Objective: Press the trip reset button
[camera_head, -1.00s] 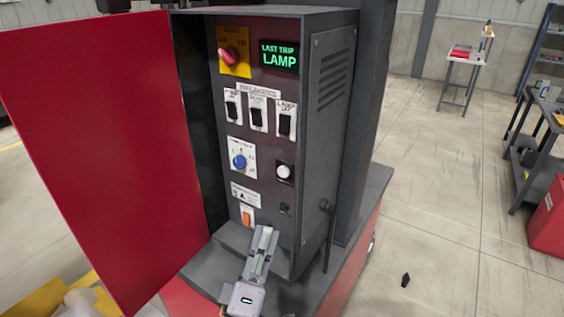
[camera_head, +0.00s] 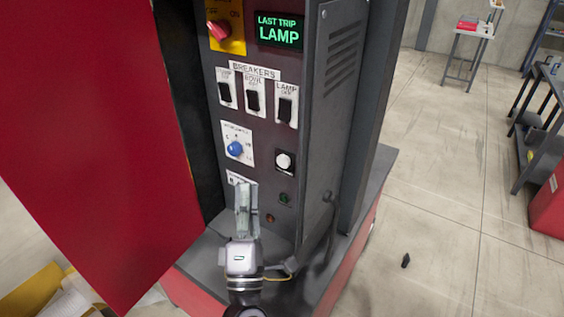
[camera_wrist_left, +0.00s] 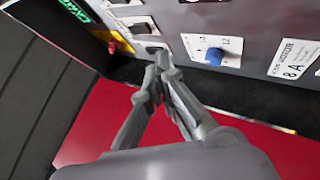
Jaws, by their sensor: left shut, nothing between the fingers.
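The control panel (camera_head: 260,120) stands in an open grey cabinet. A white round button on a black plate (camera_head: 284,161) sits right of the blue knob (camera_head: 236,149); no legible label tells me it is the trip reset button. My left gripper (camera_head: 246,187) is shut and empty, fingers pointing up in front of the lower panel, below the blue knob and left of the white button. In the wrist view the shut fingertips (camera_wrist_left: 160,62) appear near a breaker and the blue knob (camera_wrist_left: 215,56); contact cannot be judged.
The green display (camera_head: 279,31) reads LAST TRIP LAMP. Below it are three black breaker switches (camera_head: 253,101). A red selector knob (camera_head: 219,29) is at upper left. The open red door (camera_head: 95,130) bounds the left side. A dark ledge (camera_head: 205,257) lies below the panel.

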